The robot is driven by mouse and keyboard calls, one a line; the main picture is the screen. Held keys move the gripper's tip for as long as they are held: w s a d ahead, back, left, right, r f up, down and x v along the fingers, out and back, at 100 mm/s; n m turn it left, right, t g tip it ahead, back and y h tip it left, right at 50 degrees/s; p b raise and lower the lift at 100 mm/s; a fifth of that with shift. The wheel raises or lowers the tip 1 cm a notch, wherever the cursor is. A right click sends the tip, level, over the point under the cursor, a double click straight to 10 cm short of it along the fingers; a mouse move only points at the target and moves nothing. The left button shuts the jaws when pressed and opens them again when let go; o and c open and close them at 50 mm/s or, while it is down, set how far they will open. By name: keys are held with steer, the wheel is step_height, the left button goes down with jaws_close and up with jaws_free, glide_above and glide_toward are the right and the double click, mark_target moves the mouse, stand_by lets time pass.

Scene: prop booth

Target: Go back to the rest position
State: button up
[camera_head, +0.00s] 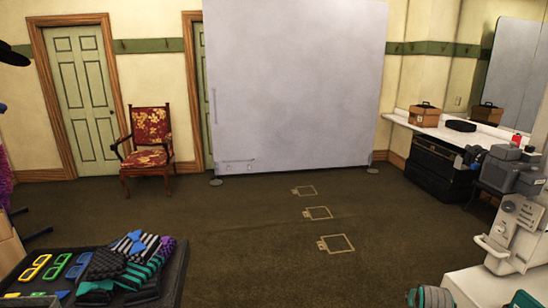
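My gripper is not visible in the head view, so its fingers and anything in them cannot be seen. Two teal rounded parts show at the bottom right edge; they look like parts of my arm, but most of them is cut off by the frame.
A black tray (178,275) with coloured glasses and patterned fabric items stands at lower left. A grey backdrop panel (290,80), a red floral chair (149,150) and a white counter (455,132) with boxes stand farther back. Grey-white equipment (515,225) stands at right. The middle carpet (260,235) is clear.

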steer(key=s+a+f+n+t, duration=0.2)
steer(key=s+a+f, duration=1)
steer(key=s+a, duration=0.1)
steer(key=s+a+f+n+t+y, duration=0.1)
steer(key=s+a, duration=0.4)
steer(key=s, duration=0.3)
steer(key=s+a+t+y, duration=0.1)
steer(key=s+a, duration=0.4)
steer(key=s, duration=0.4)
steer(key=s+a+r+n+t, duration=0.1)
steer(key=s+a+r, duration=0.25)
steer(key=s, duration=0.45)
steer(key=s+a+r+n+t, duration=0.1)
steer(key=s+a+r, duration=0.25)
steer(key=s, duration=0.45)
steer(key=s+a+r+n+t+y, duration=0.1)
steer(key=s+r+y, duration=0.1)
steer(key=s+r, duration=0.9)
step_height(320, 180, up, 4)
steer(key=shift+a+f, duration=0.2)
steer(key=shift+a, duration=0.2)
